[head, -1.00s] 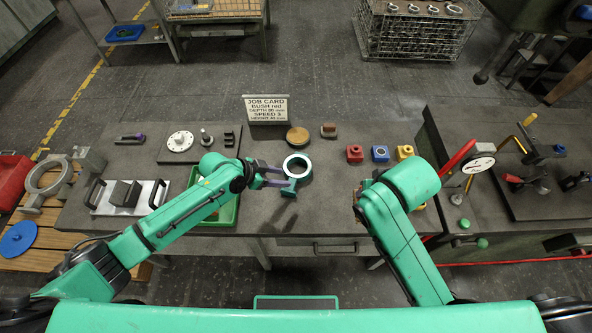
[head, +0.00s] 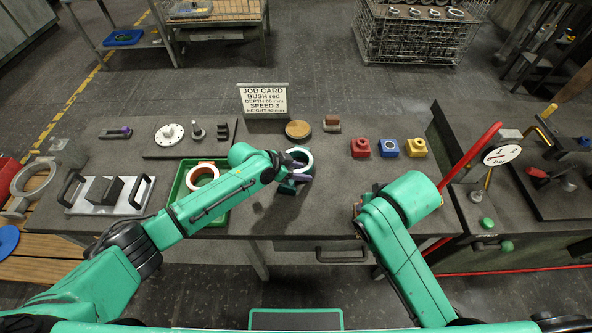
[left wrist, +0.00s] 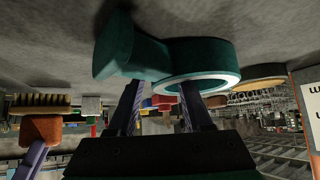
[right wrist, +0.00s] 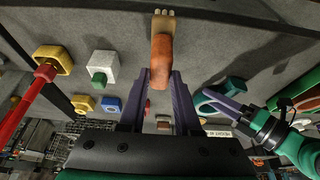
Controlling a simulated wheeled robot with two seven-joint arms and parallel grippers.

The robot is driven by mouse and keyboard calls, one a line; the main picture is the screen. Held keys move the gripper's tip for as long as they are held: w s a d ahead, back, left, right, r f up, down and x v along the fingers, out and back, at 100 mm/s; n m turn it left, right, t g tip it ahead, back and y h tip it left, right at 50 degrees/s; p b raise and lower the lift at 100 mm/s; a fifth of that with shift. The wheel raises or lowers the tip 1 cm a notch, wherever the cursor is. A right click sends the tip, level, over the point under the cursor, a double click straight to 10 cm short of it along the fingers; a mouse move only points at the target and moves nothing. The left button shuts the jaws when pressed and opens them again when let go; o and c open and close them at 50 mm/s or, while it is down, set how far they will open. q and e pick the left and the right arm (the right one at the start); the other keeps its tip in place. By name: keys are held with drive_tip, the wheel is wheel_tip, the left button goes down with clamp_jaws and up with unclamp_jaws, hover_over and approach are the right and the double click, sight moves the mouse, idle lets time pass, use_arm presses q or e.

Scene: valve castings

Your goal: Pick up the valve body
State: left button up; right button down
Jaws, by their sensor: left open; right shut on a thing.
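The valve body (head: 304,157) is a teal casting with a pale-rimmed round opening and a blocky end. It stands on the bench in front of the job card. In the left wrist view the valve body (left wrist: 205,58) is right at the fingertips of my open left gripper (left wrist: 162,90), seen upside down. I cannot tell if they touch. In the head view my left gripper (head: 292,176) partly covers it. The right wrist view shows the valve body (right wrist: 212,100) beside the left fingers.
Red (head: 361,148), blue (head: 388,148) and yellow (head: 416,147) bushes stand right. Bench between is clear.

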use_arm(q)
drive_tip(key=shift+s+r, duration=0.1)
clamp_jaws()
drive_tip(key=shift+s+f, duration=0.25)
drive_tip(key=shift+f, duration=0.05)
idle(0.8)
drive_tip(key=shift+w+r, duration=0.15)
drive_tip(key=shift+r, duration=0.05)
